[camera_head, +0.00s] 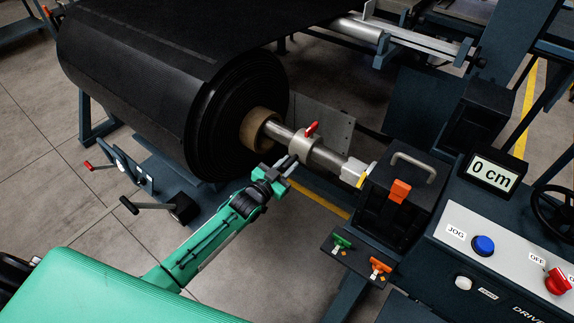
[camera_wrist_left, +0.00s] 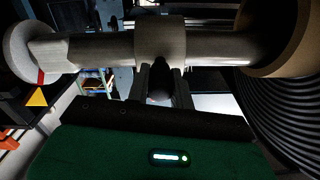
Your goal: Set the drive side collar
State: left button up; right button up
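The drive side collar (camera_head: 301,147) is a pale ring with a red lever (camera_head: 312,129) on top. It sits around the steel shaft (camera_head: 328,159), between the roll's tan core (camera_head: 261,128) and the shaft's right end support, apart from both. My left gripper (camera_head: 284,166) is just below and in front of the collar. In the left wrist view the two dark fingers (camera_wrist_left: 163,82) reach up to the underside of the collar (camera_wrist_left: 160,40), a dark rounded piece between them. Whether they grip it is too dark to tell. The red lever is hidden there. My right gripper is out of view.
The black belt roll (camera_head: 180,90) fills the upper left. Right of the shaft stand the drive housing (camera_head: 400,195) with an orange latch, a display reading 0 cm (camera_head: 492,174), and a panel with a blue jog button (camera_head: 484,246). Below is a small tag tray (camera_head: 357,261).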

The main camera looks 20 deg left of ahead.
pick_arm(q)
jog(key=shift+w+a, duration=0.1)
jog(key=shift+a, duration=0.15)
grip_shut()
jog(key=w+a+b, duration=0.1)
jog(key=a, duration=0.3)
jog(key=w+a+b, duration=0.1)
jog(key=a, duration=0.2)
jog(key=w+a+b, duration=0.1)
jog(key=w+a, duration=0.1)
jog(key=a, duration=0.2)
jog(key=shift+w+a+r, duration=0.1)
jog(key=shift+a, duration=0.2)
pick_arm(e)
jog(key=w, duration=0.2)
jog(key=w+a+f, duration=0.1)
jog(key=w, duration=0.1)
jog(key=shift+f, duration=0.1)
pick_arm(q)
jog(key=o, duration=0.9)
grip_release()
jog(key=shift+a, duration=0.15)
